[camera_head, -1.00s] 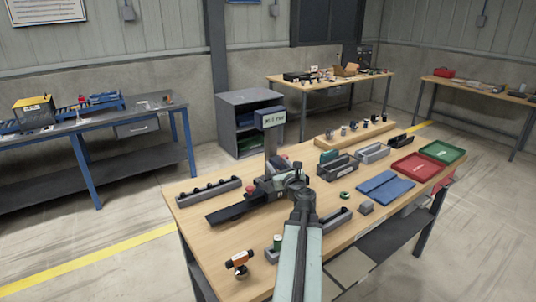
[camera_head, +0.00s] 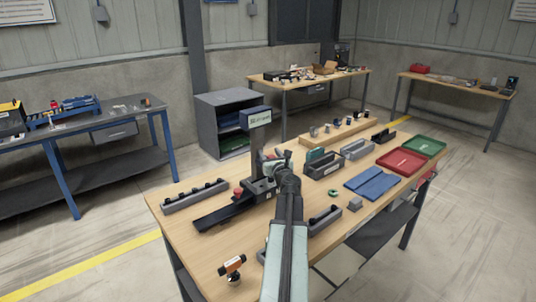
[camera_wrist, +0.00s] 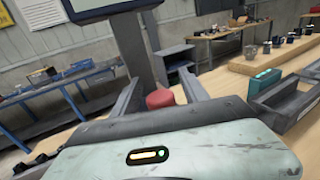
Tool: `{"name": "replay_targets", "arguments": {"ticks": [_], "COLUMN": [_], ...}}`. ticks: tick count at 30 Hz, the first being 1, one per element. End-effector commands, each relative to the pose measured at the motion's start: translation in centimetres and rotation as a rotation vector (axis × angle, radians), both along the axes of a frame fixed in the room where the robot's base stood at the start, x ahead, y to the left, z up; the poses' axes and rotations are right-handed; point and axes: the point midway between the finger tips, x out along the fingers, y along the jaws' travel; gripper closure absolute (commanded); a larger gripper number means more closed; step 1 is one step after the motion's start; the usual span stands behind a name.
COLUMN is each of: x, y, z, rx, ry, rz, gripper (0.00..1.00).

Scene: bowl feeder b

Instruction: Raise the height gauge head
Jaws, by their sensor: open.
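The height gauge stands on the workbench, with a dark upright column (camera_head: 256,153) and a box with a lit display (camera_head: 255,118) on top. Its long dark base (camera_head: 225,211) lies to the left of my arm. A red knob (camera_head: 238,191) sits low, just left of the column. My gripper (camera_head: 275,160) is close in front of the column and partly hides the gauge's middle. In the wrist view my gripper (camera_wrist: 160,80) is open and empty. The red knob (camera_wrist: 160,98) shows between its fingers, farther off, and the column (camera_wrist: 139,48) rises behind the left finger.
A grey rail with dark pegs (camera_head: 195,197) lies left of the gauge. An orange-and-black item (camera_head: 232,265) stands at the front left.

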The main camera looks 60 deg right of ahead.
Motion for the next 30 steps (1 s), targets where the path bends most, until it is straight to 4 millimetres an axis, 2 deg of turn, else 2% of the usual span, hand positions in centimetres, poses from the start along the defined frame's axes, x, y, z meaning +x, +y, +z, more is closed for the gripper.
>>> {"name": "replay_targets", "arguments": {"ticks": [8, 12, 14, 30], "x": [0.49, 0.50, 0.50, 0.56], "y": [-0.28, -0.25, -0.24, -0.20], "z": [0.00, 0.00, 0.00, -0.01], "rx": [0.000, 0.000, 0.000, -0.001], "ry": [0.000, 0.000, 0.000, 0.001], "rz": [0.001, 0.001, 0.002, 0.002], "gripper": [0.48, 0.87, 1.00, 1.00]}}
